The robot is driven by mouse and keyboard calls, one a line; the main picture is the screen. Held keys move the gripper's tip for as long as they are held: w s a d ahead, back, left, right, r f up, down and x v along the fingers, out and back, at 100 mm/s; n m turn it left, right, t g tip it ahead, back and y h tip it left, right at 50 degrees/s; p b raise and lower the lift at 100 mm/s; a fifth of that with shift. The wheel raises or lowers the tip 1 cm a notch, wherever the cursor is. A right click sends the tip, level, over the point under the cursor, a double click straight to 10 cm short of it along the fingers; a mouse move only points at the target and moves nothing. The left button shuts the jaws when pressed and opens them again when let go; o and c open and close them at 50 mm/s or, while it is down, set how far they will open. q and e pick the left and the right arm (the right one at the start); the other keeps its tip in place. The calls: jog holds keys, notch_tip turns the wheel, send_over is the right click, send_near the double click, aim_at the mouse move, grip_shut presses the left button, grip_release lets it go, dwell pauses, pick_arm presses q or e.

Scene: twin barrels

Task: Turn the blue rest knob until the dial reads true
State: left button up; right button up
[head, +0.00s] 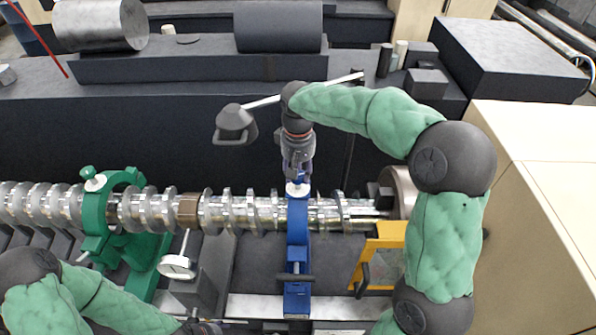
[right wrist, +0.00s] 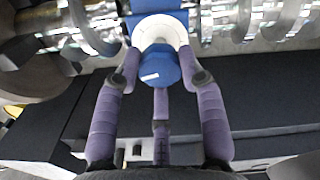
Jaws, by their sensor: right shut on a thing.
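The blue rest (head: 298,225) stands around the shiny screw shaft (head: 255,213) in the middle of the head view. My right gripper (head: 299,176) reaches down onto its top from behind. In the right wrist view the blue knob (right wrist: 159,66), with a white mark and a pale collar, sits between the purple fingers, and the gripper is shut on it. The dial (head: 177,266), a round white gauge, hangs below the shaft left of the blue rest; its reading is too small to tell. My left gripper (head: 204,327) is mostly cut off at the bottom edge, its fingers unclear.
A green rest (head: 95,215) with a green knob holds the shaft at the left. A yellow part (head: 380,255) stands right of the blue rest, close to my right arm. A dark lamp-like head (head: 236,122) is left of my right wrist. Dark machine blocks fill the back.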

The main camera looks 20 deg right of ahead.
jog(key=shift+s+a+f, duration=0.1)
jog(key=shift+s+f, duration=0.05)
jog(key=shift+f, duration=0.05)
dwell(0.3)
jog(key=o, duration=1.1)
jog(key=shift+o, duration=0.2)
jog(key=shift+r, duration=0.1)
notch_tip(320, 180, up, 12)
